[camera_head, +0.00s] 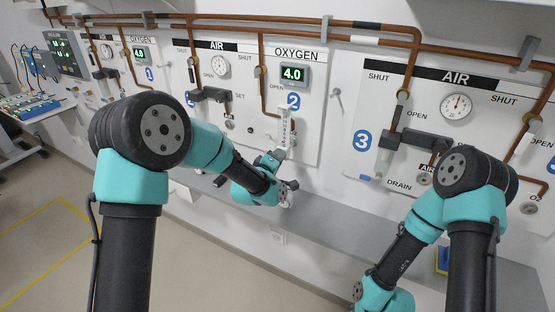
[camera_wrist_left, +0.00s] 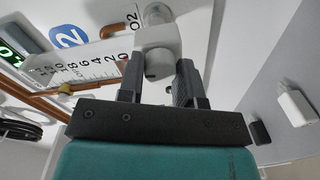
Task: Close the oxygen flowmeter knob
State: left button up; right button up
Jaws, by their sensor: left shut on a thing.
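The oxygen flowmeter (camera_head: 285,130) is a clear upright tube on the wall panel under the OXYGEN label of station 2. In the left wrist view its numbered scale (camera_wrist_left: 85,68) runs to the left of a pale grey-white knob (camera_wrist_left: 157,45). My left gripper (camera_wrist_left: 158,78) has its two dark fingers on either side of the knob and is shut on it. In the head view the left gripper (camera_head: 286,188) is just below the flowmeter and hides most of the knob. My right gripper is out of frame below the right arm.
A green display reading 4.0 (camera_head: 291,74) is above the flowmeter. Copper pipes and an air gauge (camera_head: 457,106) line the wall. A grey shelf (camera_head: 345,225) runs below the panels. A blue-and-yellow object (camera_head: 441,260) is partly hidden behind my right arm.

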pick_arm(q)
jog(key=shift+n, duration=0.8)
jog(key=o, duration=0.9)
jog(key=shift+o, duration=0.2)
jog(key=shift+s, duration=0.15)
jog(key=v, duration=1.7)
jog(key=shift+a, duration=0.1)
